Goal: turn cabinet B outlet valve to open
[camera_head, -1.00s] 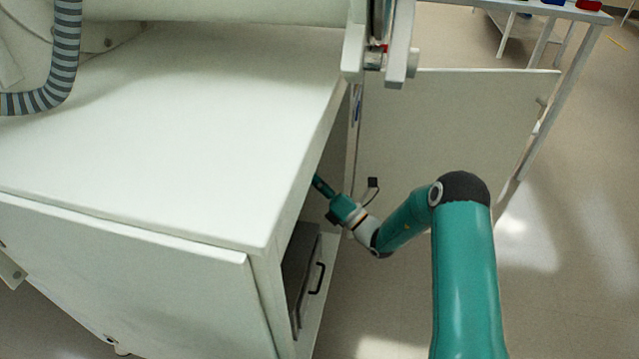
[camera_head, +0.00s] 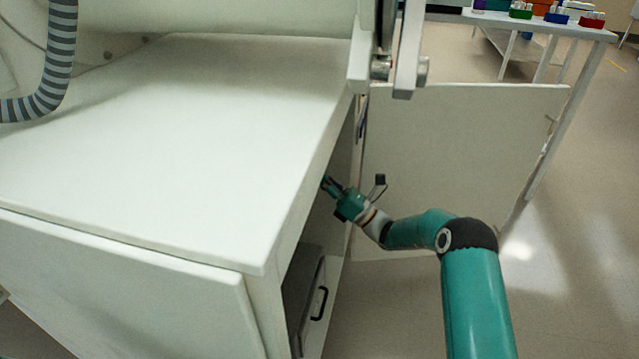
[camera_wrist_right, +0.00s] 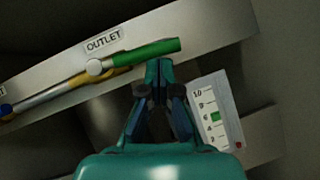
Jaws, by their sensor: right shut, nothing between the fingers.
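The outlet valve's green handle (camera_wrist_right: 152,51) shows in the right wrist view, below and right of the OUTLET label (camera_wrist_right: 103,41). It extends right from a pale round pivot (camera_wrist_right: 95,67), roughly along the line of the pipe (camera_wrist_right: 48,92). My right gripper (camera_wrist_right: 160,67) is shut and empty, its fingertips just below the handle's right part. I cannot tell whether they touch it. In the head view my right gripper (camera_head: 327,182) reaches into the open side of the white cabinet (camera_head: 180,130); the valve is hidden there. My left gripper is out of view.
A white gauge card (camera_wrist_right: 215,112) with a green mark is right of the fingers. The open cabinet door (camera_head: 460,160) stands behind my right arm. A grey box with a black handle (camera_head: 319,303) sits low in the cabinet. Floor at right is clear.

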